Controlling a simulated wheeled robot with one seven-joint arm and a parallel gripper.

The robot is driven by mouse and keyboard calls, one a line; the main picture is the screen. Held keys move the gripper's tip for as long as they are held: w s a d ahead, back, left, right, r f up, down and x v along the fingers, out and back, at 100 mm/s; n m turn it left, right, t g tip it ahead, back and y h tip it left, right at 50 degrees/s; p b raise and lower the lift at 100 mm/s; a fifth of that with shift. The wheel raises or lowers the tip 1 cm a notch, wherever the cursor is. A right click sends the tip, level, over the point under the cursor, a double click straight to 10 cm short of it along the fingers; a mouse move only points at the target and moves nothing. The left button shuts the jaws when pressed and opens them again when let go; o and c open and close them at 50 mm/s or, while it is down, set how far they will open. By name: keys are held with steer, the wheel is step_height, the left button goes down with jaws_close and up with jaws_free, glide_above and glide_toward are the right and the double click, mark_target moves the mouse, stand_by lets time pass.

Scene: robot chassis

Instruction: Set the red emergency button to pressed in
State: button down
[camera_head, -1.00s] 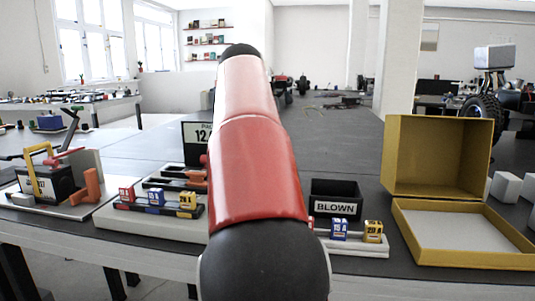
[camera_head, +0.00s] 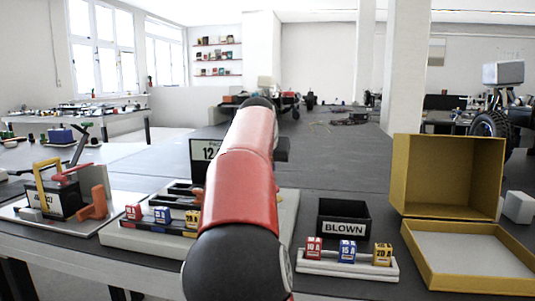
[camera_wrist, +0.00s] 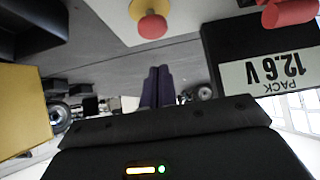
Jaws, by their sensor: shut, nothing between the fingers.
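The red emergency button (camera_wrist: 152,26) shows at the top middle of the wrist view as a round red cap on a yellow base (camera_wrist: 148,7). The base is mounted on a pale panel (camera_wrist: 110,18). My gripper (camera_wrist: 158,72) has its two dark fingers together, with nothing between them. In the wrist picture the fingertips lie below the button, with a visible gap. In the head view my red arm hides the button and the fingertips. I cannot tell how far the cap is pressed.
A black battery pack (camera_wrist: 225,40) labelled 12.6 V is right of the button in the wrist view, near red round parts (camera_wrist: 290,12). In the head view, a BLOWN bin (camera_head: 344,218), a fuse rack (camera_head: 345,264) and an open yellow box (camera_head: 447,180) stand right of my arm.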

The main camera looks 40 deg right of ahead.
steer(key=shift+w+d+f+b, duration=0.15)
steer(key=shift+f+b, duration=0.1)
steer(key=shift+f, duration=0.95)
steer(key=shift+w+d+f+b, duration=0.1)
steer(key=shift+f+b, duration=0.15)
steer(key=shift+f, duration=0.9)
steer(key=shift+s+a+f+b, duration=0.1)
steer(key=shift+f+b, duration=0.9)
steer(key=shift+f, duration=0.45)
step_height(320, 180, up, 6)
steer(key=p, duration=0.5)
steer(key=b+v, duration=0.2)
steer(key=v, duration=0.7)
steer(key=shift+s+a, duration=0.25)
